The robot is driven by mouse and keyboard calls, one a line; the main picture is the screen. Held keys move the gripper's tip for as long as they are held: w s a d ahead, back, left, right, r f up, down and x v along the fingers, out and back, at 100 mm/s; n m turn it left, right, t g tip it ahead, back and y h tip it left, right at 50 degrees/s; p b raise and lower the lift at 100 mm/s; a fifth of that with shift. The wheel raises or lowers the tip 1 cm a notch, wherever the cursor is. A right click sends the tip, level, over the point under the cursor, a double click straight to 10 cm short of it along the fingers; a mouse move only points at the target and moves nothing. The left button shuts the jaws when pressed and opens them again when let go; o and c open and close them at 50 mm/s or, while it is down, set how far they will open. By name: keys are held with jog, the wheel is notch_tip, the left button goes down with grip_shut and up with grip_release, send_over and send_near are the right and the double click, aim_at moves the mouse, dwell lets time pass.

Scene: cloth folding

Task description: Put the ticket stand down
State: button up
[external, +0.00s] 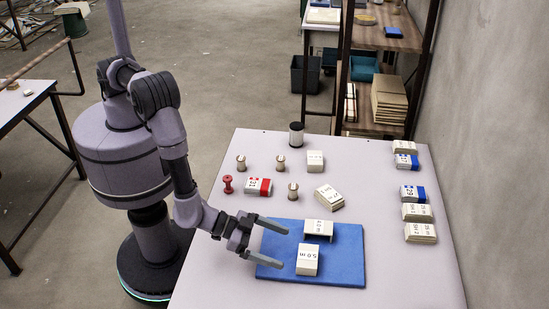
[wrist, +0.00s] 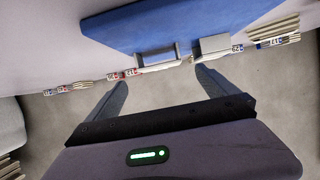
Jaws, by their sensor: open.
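A cream ticket stand (external: 318,228) with dark lettering stands on the blue mat (external: 349,262), its front side open and shadowed. A second cream block marked "50 m" (external: 307,260) sits nearer on the same mat. My gripper (external: 276,244) is open and empty over the left part of the mat, with both pieces to the right of its fingertips and apart from them. In the wrist view my spread fingers (wrist: 163,90) point toward the mat (wrist: 185,18), where two pale pieces (wrist: 160,56) (wrist: 212,46) show at its edge. I cannot tell which is which there.
Wooden spools (external: 292,190), a red spool (external: 227,184), a red-and-white pack (external: 258,187) and cream blocks (external: 328,197) lie behind the mat. A dark cylinder (external: 296,134) stands at the back. Card stacks (external: 420,232) line the right side. The table's front right (external: 410,285) is clear.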

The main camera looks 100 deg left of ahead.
jog(key=v, duration=0.2)
jog(key=shift+s+r, duration=0.15)
jog(key=shift+s, duration=0.1)
jog(key=w+a+r+m+g+h, duration=0.1)
jog(key=w+r+h, duration=0.1)
jog(key=r, duration=0.7)
jog(key=w+a+r+m+g+h, duration=0.1)
jog(key=w+r, duration=0.1)
jog(key=r, duration=0.7)
jog(key=s+a+r+m+g, duration=0.25)
jog(key=s+a+r, duration=0.45)
jog(key=a+r, duration=0.55)
jog(key=s+a+r+g+y, duration=0.2)
jog(key=s+a+y, duration=0.1)
jog(key=s+a, duration=0.85)
jog(key=s+a+r+g+y, duration=0.1)
jog(key=s+a+r+y, duration=0.15)
jog(key=s+a, duration=0.85)
notch_tip(320, 180, down, 13)
jog(key=s+d+b, duration=0.2)
jog(key=b, duration=1.1)
jog(key=shift+s+d+f, duration=0.2)
jog(key=shift+s+d, duration=0.05)
jog(key=shift+d, duration=0.05)
